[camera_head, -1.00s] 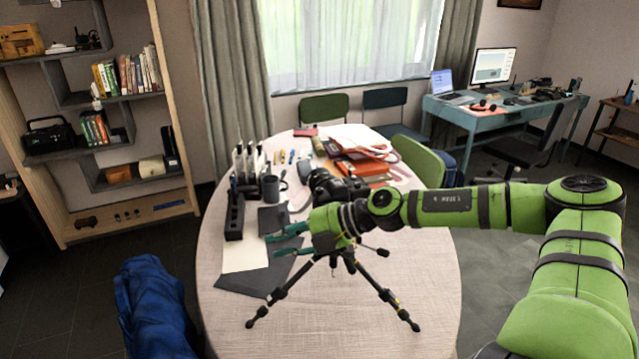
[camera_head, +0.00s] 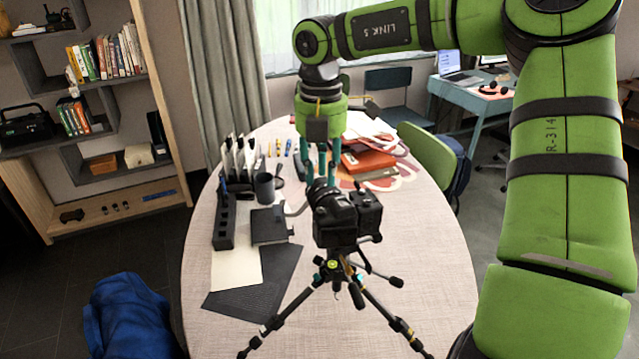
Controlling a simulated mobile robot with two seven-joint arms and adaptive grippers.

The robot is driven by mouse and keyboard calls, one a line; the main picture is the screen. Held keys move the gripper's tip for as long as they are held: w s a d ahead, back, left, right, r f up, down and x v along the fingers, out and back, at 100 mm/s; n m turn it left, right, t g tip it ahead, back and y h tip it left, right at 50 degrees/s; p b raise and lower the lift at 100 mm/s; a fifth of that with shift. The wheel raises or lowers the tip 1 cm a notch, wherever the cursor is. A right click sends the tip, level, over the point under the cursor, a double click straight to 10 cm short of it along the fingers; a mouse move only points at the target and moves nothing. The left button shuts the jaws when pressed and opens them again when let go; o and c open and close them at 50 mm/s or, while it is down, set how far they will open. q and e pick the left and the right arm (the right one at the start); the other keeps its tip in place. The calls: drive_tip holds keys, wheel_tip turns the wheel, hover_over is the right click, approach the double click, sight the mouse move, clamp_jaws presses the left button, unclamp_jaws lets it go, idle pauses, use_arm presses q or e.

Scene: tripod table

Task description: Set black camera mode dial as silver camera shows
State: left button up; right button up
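The black camera (camera_head: 345,222) sits on a small black tripod (camera_head: 338,272) near the middle of the table. Its mode dial is too small to make out. My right gripper (camera_head: 321,178) points down just above and behind the camera, its teal fingers spaced apart with nothing seen between them. Whether the fingertips touch the camera cannot be told. I cannot make out a silver camera. My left gripper is not in view.
The oval table (camera_head: 400,290) holds a dark mug (camera_head: 265,187), a black slotted holder (camera_head: 224,222), a dark pouch (camera_head: 269,226) and dark sheets (camera_head: 255,283). Orange books (camera_head: 368,161) lie behind. The table's right side is clear. A green chair (camera_head: 428,155) stands at the right edge.

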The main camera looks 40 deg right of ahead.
sight(321, 210)
drive_tip(key=shift+s+a+f, duration=0.15)
drive_tip(key=shift+s, duration=0.05)
drive_tip(key=f, duration=0.1)
drive_tip(key=f+p, duration=0.1)
drive_tip(key=f, duration=0.1)
drive_tip(key=s+a+f+p, duration=0.1)
drive_tip(key=shift+f, duration=0.2)
drive_tip(key=shift+w+d+f+p, duration=0.15)
drive_tip(key=shift+f, duration=0.25)
drive_tip(key=shift+w+d+f+p, duration=0.1)
drive_tip(key=shift+f+p, duration=0.05)
drive_tip(key=shift+f, duration=0.25)
drive_tip(key=shift+a, duration=0.1)
drive_tip(key=c, duration=0.5)
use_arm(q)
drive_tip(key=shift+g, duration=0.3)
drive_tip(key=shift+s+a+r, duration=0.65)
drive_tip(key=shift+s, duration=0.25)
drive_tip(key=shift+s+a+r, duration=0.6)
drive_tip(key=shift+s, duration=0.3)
use_arm(e)
clamp_jaws()
